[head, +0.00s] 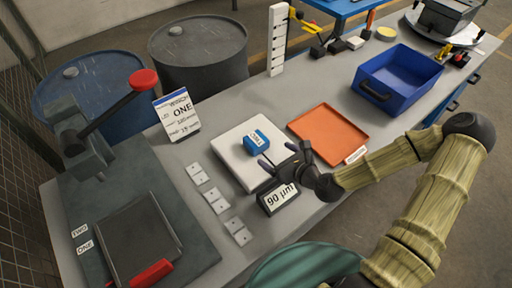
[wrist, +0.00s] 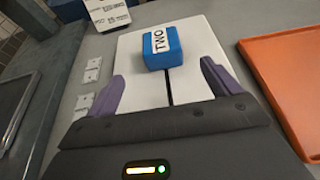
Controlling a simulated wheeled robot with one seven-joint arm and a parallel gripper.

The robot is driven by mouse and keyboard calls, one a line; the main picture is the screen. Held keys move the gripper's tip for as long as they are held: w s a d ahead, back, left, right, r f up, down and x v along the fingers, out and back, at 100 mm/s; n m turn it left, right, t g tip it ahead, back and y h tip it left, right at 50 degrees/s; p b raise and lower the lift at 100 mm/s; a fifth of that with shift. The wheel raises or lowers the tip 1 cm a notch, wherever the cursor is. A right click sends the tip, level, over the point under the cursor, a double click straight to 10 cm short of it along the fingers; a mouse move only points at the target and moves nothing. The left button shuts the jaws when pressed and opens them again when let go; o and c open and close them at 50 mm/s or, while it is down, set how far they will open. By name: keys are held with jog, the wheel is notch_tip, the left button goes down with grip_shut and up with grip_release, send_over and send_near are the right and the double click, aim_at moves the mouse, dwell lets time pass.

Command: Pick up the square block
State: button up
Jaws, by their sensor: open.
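The square block is a blue block (head: 257,142) with a white label, lying on a white board on the bench. My gripper (head: 276,161) is open and empty, just on the near side of the block in the head view. In the wrist view its two purple fingers (wrist: 160,88) are spread apart, with the white board (wrist: 190,85) and a dark line between them. The fingers do not touch the block.
An orange tray (head: 328,134) lies right of the board and a blue bin (head: 398,78) stands farther back. A small "90 µm" sign (head: 279,198) is close below my gripper. Small white plates (head: 208,194) and a lever press (head: 85,150) are at left.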

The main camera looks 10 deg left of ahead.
aim_at(262, 145)
jog(key=p+x, duration=0.1)
jog(key=x, duration=0.7)
jog(key=shift+r, duration=0.1)
jog(key=p+x, duration=0.1)
jog(key=x, duration=0.3)
jog(key=shift+w+a+r+p, duration=0.25)
jog(key=shift+w+r+p, duration=0.05)
jog(key=shift+w+p, duration=0.05)
jog(key=shift+w+a+f, duration=0.2)
jog(key=shift+f, duration=0.05)
jog(key=shift+r, duration=0.1)
jog(key=c, duration=1.4)
notch_tip(262, 145, up, 10)
jog(key=shift+b, duration=0.4)
jog(key=shift+c, duration=0.2)
